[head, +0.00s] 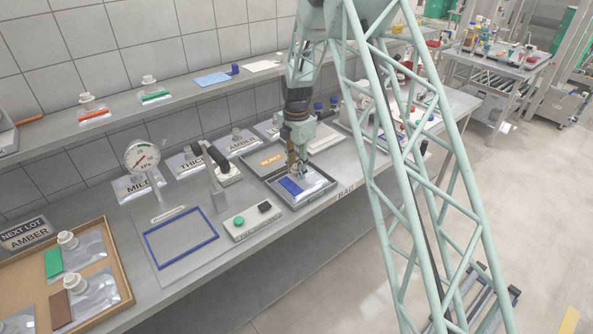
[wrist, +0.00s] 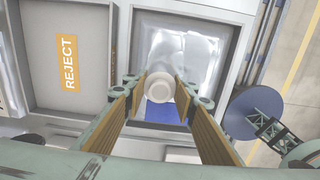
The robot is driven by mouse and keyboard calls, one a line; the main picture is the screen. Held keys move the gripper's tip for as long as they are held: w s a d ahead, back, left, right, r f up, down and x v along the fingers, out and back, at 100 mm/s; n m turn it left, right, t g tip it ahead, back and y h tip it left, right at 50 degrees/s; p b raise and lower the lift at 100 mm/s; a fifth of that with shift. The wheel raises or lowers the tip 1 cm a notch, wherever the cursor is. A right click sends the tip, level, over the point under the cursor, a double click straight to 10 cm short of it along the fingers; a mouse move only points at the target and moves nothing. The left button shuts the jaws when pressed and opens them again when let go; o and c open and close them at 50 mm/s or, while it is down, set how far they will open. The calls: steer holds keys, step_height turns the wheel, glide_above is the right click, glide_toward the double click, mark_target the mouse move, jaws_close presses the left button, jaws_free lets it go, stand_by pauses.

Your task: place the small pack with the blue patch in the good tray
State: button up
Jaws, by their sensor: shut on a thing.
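The small clear pack (head: 314,183) with a blue patch (head: 290,186) is within the walls of a grey tray (head: 318,196) on the bench. My gripper (head: 297,172) is above that tray, pointing down, shut on the pack's white spout. In the wrist view, the round white cap (wrist: 160,86) sits between my two fingers, the clear film (wrist: 188,42) spreads beyond it, and part of the blue patch (wrist: 160,112) shows below. I cannot tell whether the pack touches the tray floor. No label on this tray is readable.
The tray with the orange REJECT label (wrist: 69,63) stands directly beside, to the left. A control box (head: 252,222) with green and black buttons, a blue-framed plate (head: 181,238) and a gauge (head: 142,157) stand further left. The bench edge is close in front.

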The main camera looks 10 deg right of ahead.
steer(key=shift+f, duration=0.1)
steer(key=o, duration=0.9)
step_height(320, 180, up, 12)
steer(key=shift+f+p, duration=0.25)
steer(key=shift+p, duration=0.05)
steer(key=shift+r, duration=0.35)
steer(key=shift+r, duration=0.15)
stand_by(0.5)
